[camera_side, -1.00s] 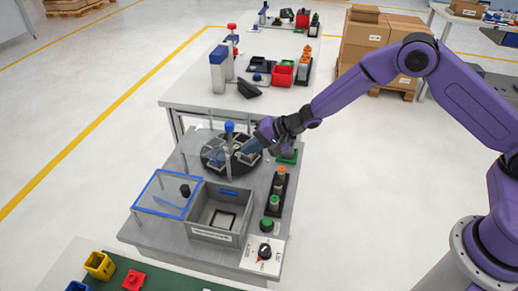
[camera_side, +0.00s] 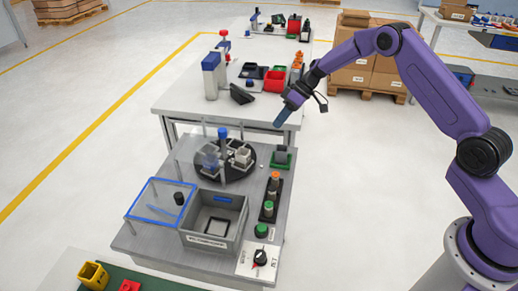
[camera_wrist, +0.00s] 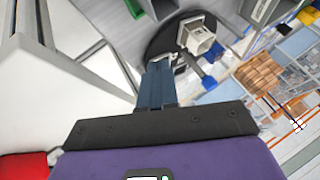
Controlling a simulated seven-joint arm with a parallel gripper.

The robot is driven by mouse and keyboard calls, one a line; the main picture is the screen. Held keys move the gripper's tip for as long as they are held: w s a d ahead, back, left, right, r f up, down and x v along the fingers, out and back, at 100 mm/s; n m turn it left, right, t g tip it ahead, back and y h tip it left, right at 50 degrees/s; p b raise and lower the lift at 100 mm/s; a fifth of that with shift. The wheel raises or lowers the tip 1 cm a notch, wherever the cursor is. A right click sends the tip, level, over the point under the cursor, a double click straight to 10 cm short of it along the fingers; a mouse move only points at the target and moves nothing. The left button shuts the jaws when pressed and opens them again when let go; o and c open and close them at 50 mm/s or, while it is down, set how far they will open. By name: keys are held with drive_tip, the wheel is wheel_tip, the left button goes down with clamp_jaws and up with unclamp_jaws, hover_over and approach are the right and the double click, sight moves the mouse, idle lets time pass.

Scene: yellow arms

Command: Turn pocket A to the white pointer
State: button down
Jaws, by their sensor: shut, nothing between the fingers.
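A round black turntable (camera_side: 238,172) stands on the grey work table, with a blue-topped post (camera_side: 223,139) at its middle. A pale grey pocket or holder (camera_side: 242,156) sits on its right part; it also shows in the wrist view (camera_wrist: 197,38) near the disc's edge. A clear part stands over the left side of the disc. I cannot make out pocket letters or the white pointer. My gripper (camera_side: 279,123) is shut and empty, raised above and right of the disc, apart from it. Its blue fingers (camera_wrist: 157,85) are together in the wrist view.
A black rack with orange and green buttons (camera_side: 271,197) and a green block (camera_side: 281,158) stand to the right. A dial panel (camera_side: 250,272) is at the front.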

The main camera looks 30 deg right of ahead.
sight(254, 157)
drive_tip(key=x, duration=0.9)
drive_tip(key=shift+s+f, duration=0.1)
drive_tip(key=shift+f, duration=0.3)
drive_tip(key=shift+s+a, duration=0.2)
drive_tip(key=shift+a, duration=0.35)
drive_tip(key=shift+s+a, duration=0.25)
drive_tip(key=shift+a, duration=0.3)
drive_tip(key=shift+s+a, duration=0.4)
drive_tip(key=shift+a, duration=0.4)
